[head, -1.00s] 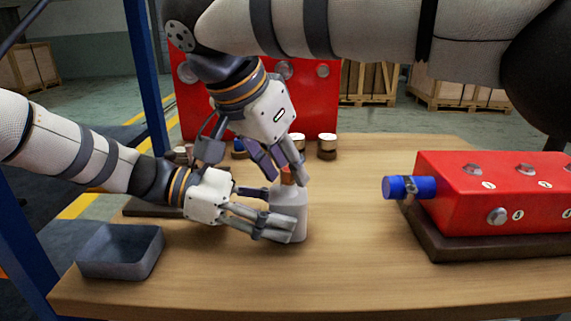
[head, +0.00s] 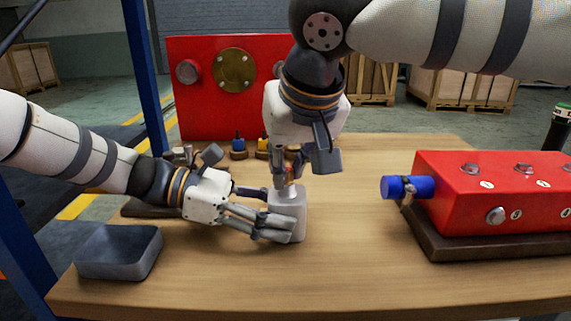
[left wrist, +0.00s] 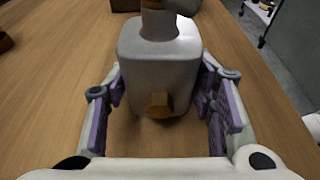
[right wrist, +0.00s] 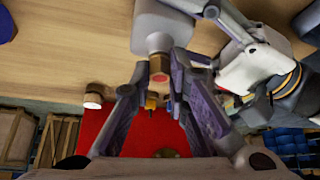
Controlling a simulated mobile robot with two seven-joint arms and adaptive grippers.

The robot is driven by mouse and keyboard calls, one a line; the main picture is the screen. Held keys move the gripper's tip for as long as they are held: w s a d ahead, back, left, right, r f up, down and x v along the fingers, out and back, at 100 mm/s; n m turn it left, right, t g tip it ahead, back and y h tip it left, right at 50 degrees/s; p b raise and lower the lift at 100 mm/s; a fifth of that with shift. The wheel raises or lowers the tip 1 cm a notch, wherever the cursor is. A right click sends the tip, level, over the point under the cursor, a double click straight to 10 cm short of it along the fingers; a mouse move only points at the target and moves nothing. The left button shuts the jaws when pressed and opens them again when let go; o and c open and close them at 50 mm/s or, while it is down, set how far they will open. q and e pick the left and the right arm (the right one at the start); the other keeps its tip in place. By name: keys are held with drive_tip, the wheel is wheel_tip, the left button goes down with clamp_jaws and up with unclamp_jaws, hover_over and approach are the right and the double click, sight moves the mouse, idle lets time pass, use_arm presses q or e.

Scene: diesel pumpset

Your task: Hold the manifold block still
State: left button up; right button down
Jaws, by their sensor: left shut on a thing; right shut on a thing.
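The manifold block (head: 290,204) appears to be the small pale grey block standing upright on the wooden table. In the left wrist view the block (left wrist: 160,62) has a brass hex plug (left wrist: 160,106) low on its near face. My left gripper (head: 275,226) is shut on the block, one finger on each side of it. My right gripper (head: 286,180) points down above the block and is shut on an orange-brown fitting (right wrist: 159,75) at its top. The fingers partly hide this fitting in the head view.
A red box with a blue cylinder (head: 408,187) stands on a dark base at right. A grey tray (head: 118,252) is at front left. A red panel (head: 208,105) and several small coloured items stand behind. The table between block and red box is clear.

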drive_tip(key=n+g+y, duration=0.1)
drive_tip(key=n, duration=0.2)
drive_tip(key=n+y, duration=0.1)
drive_tip(key=n, duration=0.2)
drive_tip(key=shift+d+g+y, duration=0.1)
drive_tip(key=shift+g+y, duration=0.3)
drive_tip(key=c, duration=1.7)
unclamp_jaws()
drive_tip(key=m+h, duration=0.1)
drive_tip(key=m+t, duration=0.1)
drive_tip(key=m, duration=0.1)
drive_tip(key=m+h, duration=0.1)
drive_tip(key=m, duration=0.1)
drive_tip(key=shift+a+t+h, duration=0.25)
drive_tip(key=shift+t+h, duration=0.05)
drive_tip(key=m+h, duration=0.2)
drive_tip(key=m, duration=0.2)
drive_tip(key=shift+a+m, duration=0.15)
drive_tip(key=shift+m, duration=0.15)
drive_tip(key=shift+m+h, duration=0.6)
drive_tip(key=shift+m, duration=0.5)
